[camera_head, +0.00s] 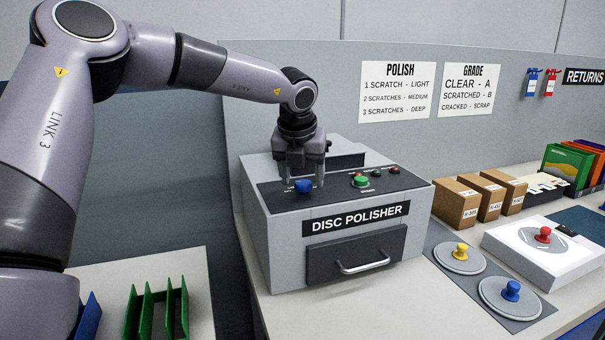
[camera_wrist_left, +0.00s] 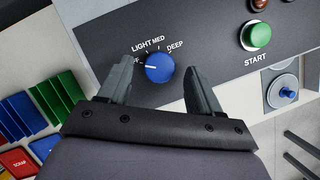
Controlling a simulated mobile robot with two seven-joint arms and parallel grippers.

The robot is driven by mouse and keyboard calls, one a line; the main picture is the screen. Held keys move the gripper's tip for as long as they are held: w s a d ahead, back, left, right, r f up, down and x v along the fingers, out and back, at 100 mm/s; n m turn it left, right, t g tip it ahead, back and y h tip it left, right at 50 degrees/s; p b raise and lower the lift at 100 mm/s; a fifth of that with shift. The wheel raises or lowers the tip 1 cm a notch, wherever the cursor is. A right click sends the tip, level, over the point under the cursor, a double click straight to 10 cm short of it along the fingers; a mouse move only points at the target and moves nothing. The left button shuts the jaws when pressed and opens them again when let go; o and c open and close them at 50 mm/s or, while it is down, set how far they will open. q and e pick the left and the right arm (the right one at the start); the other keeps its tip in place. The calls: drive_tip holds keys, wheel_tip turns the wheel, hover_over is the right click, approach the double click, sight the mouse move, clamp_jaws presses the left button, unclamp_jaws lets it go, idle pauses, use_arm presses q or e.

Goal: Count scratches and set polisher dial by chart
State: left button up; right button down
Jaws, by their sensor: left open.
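The disc polisher (camera_head: 285,232) stands on the bench with its drawer (camera_head: 356,255) shut. Its blue dial (camera_head: 303,186) sits on the sloped top panel. In the left wrist view the dial (camera_wrist_left: 159,70) has a white mark pointing left, toward the partly hidden OFF label; LIGHT, MED and DEEP run clockwise from there. My left gripper (camera_head: 303,183) is open, its fingers on either side of the dial, apart from it. The green START button (camera_head: 361,181) is right of the dial. The POLISH chart (camera_head: 397,91) reads 1 scratch light, 2 medium, 3 deep. My right gripper is out of view.
Grey discs with a yellow knob (camera_head: 460,250) and a blue knob (camera_head: 511,291) lie on a dark mat. A red knob (camera_head: 543,235) tops a white unit. Cardboard boxes (camera_head: 456,204) and coloured folders (camera_head: 568,162) stand behind. Green racks (camera_head: 157,307) are at front left.

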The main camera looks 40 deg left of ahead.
use_arm(q)
drive_tip(key=shift+w+f, duration=0.1)
drive_tip(key=shift+f, duration=0.2)
drive_tip(key=c, duration=1)
drive_tip(key=shift+c, duration=0.2)
